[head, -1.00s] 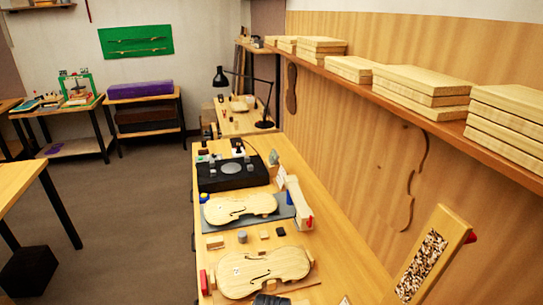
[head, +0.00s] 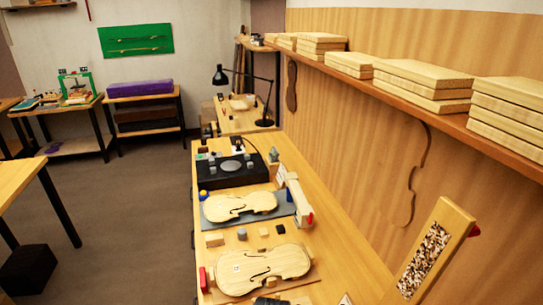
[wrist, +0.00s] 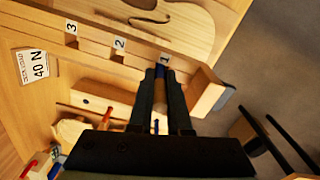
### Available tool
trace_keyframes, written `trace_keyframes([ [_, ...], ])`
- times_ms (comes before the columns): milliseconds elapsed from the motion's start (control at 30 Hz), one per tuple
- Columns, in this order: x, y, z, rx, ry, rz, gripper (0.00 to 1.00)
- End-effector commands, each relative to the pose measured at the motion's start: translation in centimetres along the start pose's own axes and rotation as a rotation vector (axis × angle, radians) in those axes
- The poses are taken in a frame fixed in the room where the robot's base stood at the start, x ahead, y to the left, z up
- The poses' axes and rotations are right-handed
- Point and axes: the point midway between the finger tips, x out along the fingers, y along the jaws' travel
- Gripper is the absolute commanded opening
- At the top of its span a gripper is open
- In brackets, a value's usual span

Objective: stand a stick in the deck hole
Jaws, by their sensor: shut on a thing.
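My gripper (wrist: 160,76) shows in the wrist view with its two dark fingers close together. It is shut on a stick (wrist: 160,92), a narrow brown piece with a blue part near the fingertips. The fingers hide much of the stick, so I cannot tell whether its far end touches anything. The fingertips lie beside the label 1 on a wooden strip with labels 1, 2 and 3 (wrist: 120,44). In the head view, only a dark bit of my gripper shows at the bottom edge. I cannot make out the deck hole for certain.
A violin plate (head: 262,270) lies on the bench, with another (head: 240,206) on a grey mat behind it. Small blocks lie between them. A black box (head: 215,172) stands farther back. A "40 N" card (wrist: 38,64) lies left of the strip. A tilted framed panel (head: 430,255) stands at right.

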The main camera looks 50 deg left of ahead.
Motion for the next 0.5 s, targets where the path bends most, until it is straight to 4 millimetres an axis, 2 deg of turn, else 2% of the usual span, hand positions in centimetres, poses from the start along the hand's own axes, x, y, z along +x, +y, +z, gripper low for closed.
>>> trace_keyframes([
  [433, 1.2, 0.0, 0.0, 0.000, 0.000, 0.000, 0.00],
  [467, 1.1, 0.0, 0.0, 0.000, 0.000, 0.000, 0.21],
  [500, 1.1, 0.0, 0.0, 0.000, 0.000, 0.000, 0.29],
])
